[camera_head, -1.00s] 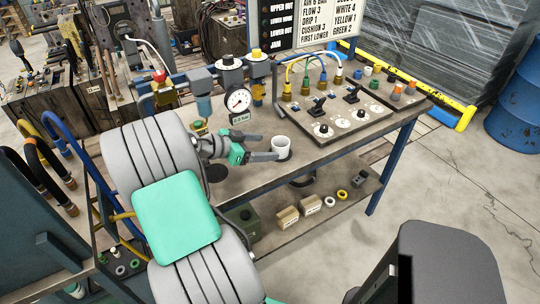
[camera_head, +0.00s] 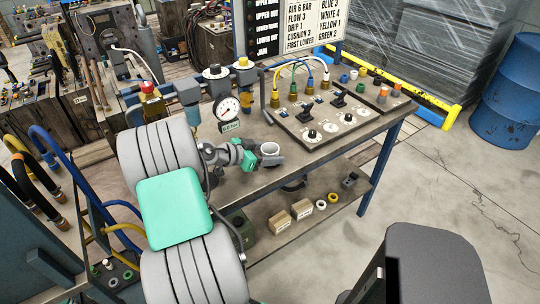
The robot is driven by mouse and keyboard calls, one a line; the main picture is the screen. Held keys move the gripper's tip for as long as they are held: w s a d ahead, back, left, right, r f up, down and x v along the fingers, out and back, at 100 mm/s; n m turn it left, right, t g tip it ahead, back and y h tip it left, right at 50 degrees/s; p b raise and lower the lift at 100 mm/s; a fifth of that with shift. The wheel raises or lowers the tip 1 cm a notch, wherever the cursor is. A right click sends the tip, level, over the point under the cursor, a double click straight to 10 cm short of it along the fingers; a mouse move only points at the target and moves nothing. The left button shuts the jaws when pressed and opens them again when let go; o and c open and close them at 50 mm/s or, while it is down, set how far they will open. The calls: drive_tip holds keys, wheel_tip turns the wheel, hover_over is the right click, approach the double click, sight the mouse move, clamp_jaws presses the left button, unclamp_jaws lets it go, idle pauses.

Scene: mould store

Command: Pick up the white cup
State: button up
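A pressure gauge (camera_head: 228,107) and blue-grey fittings stand behind the gripper. A control panel (camera_head: 325,118) with knobs and cables lies right of the cup. The lower shelf (camera_head: 270,242) holds small boxes and rings. A blue drum (camera_head: 508,95) stands far right; open floor lies in front.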

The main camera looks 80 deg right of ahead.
drive_tip(key=c, duration=1)
